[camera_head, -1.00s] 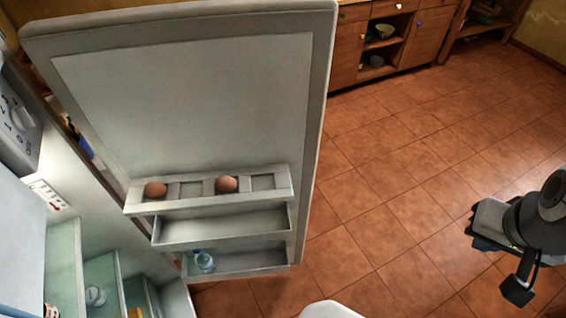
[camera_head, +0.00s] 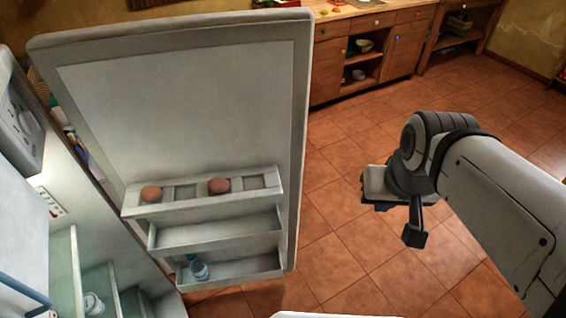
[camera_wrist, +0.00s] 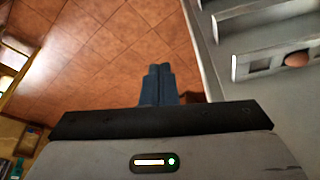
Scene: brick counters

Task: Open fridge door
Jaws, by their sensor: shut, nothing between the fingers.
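The fridge door (camera_head: 180,110) stands open in the head view, its inner side facing me. It bears an egg shelf (camera_head: 250,183) with two brown eggs and lower racks, one with a small bottle (camera_head: 198,269). In the wrist view, the door's edge (camera_wrist: 200,50) runs close to the right of my gripper (camera_wrist: 158,72), whose fingers are together and empty.
The fridge interior (camera_head: 65,270) with shelves is at the lower left. A wooden cabinet (camera_head: 403,50) stands at the back. The tiled floor (camera_head: 335,170) between the door and my arm is clear.

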